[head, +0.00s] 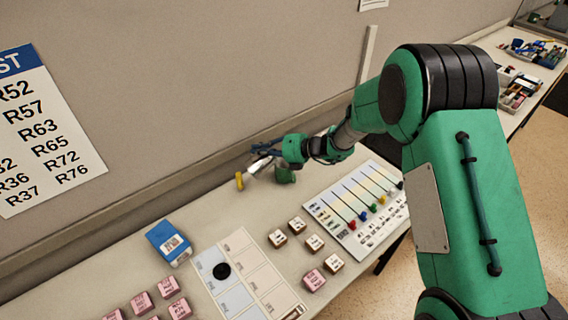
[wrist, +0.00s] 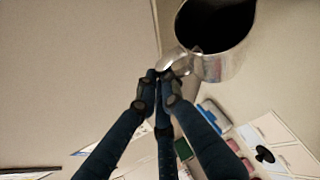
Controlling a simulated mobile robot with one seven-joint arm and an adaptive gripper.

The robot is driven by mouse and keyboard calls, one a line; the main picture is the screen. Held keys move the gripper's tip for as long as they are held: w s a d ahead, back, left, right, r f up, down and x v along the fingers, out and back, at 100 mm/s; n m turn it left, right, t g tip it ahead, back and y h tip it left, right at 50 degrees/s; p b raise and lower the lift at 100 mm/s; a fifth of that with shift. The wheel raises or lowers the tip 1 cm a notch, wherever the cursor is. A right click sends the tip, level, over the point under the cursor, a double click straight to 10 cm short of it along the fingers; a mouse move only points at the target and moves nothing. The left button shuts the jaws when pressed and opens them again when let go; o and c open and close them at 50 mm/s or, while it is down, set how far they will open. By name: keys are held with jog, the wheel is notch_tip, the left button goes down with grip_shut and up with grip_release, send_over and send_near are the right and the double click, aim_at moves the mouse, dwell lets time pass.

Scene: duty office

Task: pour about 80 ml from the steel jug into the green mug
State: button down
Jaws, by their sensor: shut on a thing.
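The steel jug (wrist: 222,66) fills the upper right of the wrist view, its dark mouth towards the camera; I cannot tell the liquid level. My gripper (wrist: 163,84) is shut on the jug's handle. In the head view my gripper (head: 262,158) is at the back of the table near the wall, and only a small pale part of the jug (head: 257,167) shows. The green mug (head: 285,175) stands on the table just right of the jug, partly hidden by my arm. No stream of liquid shows.
A small yellow thing (head: 240,181) is just left of the jug. A blue box (head: 169,243), a card with a black disc (head: 221,271), several labelled blocks (head: 278,238) and a board with coloured sliders (head: 357,205) lie nearer. The wall (head: 200,100) runs close behind.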

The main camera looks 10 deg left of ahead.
jog(key=shift+w+d+r+m+y+b, duration=0.45)
jog(key=shift+d+r+m+y+b, duration=0.1)
jog(key=shift+d+r+y, duration=0.1)
dwell(0.7)
jog(key=shift+w+d+r+m+y+p, duration=0.2)
jog(key=shift+w+d+m+y+p, duration=0.15)
jog(key=shift+d+p, duration=0.25)
jog(key=shift+w+d+r+m+y+p, duration=0.1)
jog(key=shift+w+d+r+y+p, duration=0.1)
jog(key=shift+w+d+p, duration=0.3)
dwell(1.3)
jog(key=shift+s+f, duration=0.1)
jog(key=shift+s+a+f+n+h+b, duration=0.25)
jog(key=shift+s+a+b, duration=0.2)
jog(key=shift+a+b, duration=0.2)
jog(key=shift+s+a+f+n+h+b, duration=0.25)
jog(key=shift+s+a+b, duration=0.2)
jog(key=shift+a+b, duration=0.15)
jog(key=shift+s+a+n+h+p, duration=0.3)
jog(key=shift+a+h+p, duration=0.1)
jog(key=shift+p, duration=0.15)
jog(key=shift+s+a+f, duration=0.1)
jog(key=shift+a+f, duration=0.05)
jog(key=shift+f, duration=0.2)
